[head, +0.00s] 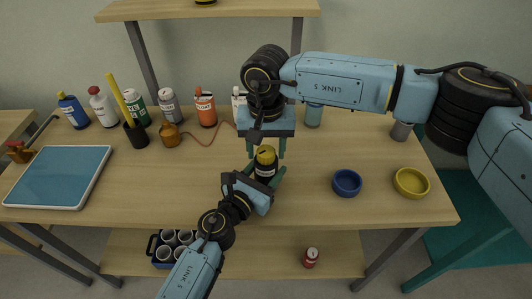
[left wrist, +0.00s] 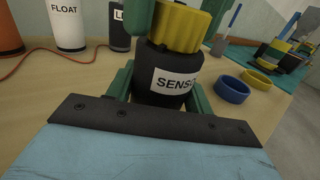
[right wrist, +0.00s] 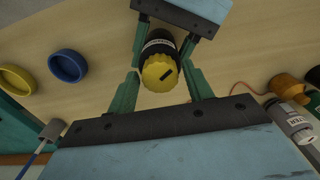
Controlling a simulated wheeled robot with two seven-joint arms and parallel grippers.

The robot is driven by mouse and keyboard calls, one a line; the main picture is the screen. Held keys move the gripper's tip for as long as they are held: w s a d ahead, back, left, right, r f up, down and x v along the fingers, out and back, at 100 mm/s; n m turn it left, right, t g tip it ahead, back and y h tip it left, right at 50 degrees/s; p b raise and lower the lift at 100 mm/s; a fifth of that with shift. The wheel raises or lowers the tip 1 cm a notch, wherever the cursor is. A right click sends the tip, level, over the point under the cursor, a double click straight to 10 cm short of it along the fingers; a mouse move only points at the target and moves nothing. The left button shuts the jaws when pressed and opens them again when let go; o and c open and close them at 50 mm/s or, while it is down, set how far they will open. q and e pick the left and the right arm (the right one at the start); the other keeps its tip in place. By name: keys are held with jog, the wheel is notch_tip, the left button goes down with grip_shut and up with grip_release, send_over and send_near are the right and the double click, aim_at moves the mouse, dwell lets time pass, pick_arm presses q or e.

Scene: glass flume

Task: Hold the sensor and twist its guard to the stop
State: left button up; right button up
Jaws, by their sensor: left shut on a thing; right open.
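The sensor (head: 265,170) is a black cylinder with a white label, standing upright on the table; its label also shows in the left wrist view (left wrist: 174,82). Its yellow ribbed guard (head: 266,154) is on top, with a dark bar mark on its top face in the right wrist view (right wrist: 159,73). My left gripper (head: 266,177) is shut on the sensor's black body from the front. My right gripper (head: 267,151) is open above, pointing down, its fingers on either side of the guard. In the right wrist view (right wrist: 160,88) gaps show between the fingers and the guard.
A blue bowl (head: 347,183) and a yellow bowl (head: 411,183) stand to the right. Several bottles, including an orange one (head: 205,108), line the back. A black cup (head: 137,133) and a blue-grey tray (head: 60,177) are at left. A cord runs behind the sensor.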

jog(key=c, duration=0.6)
jog(key=m, duration=0.7)
jog(key=o, duration=0.6)
